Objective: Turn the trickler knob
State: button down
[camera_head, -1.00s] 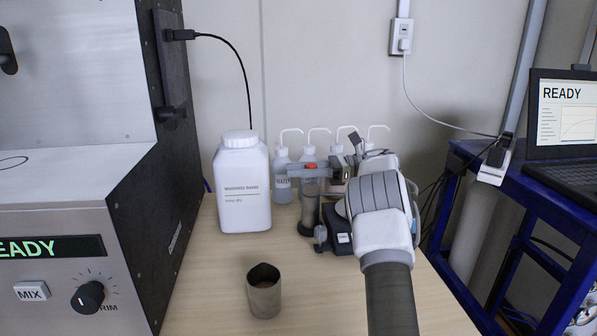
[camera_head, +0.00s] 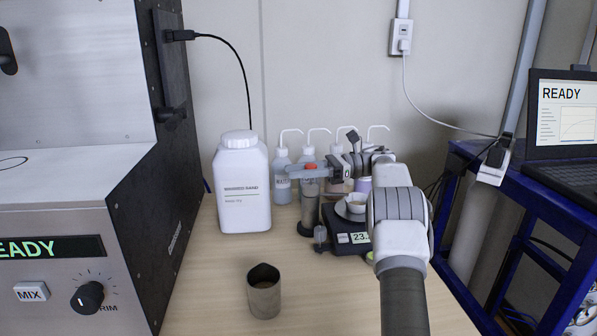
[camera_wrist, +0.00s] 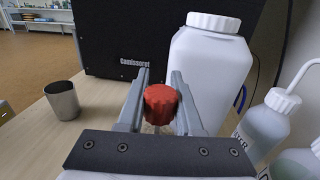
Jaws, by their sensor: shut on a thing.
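The trickler is a dark upright cylinder (camera_head: 308,208) on the table, with a red ribbed knob (camera_head: 310,166) on top. The red knob also shows in the wrist view (camera_wrist: 160,103), between my two grey fingers. My gripper (camera_head: 308,172) reaches in from the right at the height of the knob. In the wrist view my gripper (camera_wrist: 160,95) is shut on the red knob, one finger on each side. The trickler's body below the knob is mostly hidden in the wrist view.
A large white bottle (camera_head: 242,185) is close on the left, with wash bottles (camera_head: 283,172) behind. A metal beaker (camera_head: 264,292) stands in front.

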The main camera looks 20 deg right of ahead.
jog(key=c, duration=0.6)
grip_release()
jog(key=shift+o, duration=0.2)
jog(key=d+p, duration=0.1)
jog(key=d, duration=0.1)
jog(key=d+p, duration=0.1)
jog(key=d, duration=0.2)
jog(key=shift+s+r, duration=0.1)
jog(key=shift+s, duration=0.1)
jog(key=d+p, duration=0.1)
jog(key=p, duration=0.1)
jog(key=shift+s+d+p, duration=0.1)
jog(key=shift+d+p, duration=0.15)
jog(key=shift+p, duration=0.1)
jog(key=shift+d+p, duration=0.3)
jog(key=shift+d, duration=0.15)
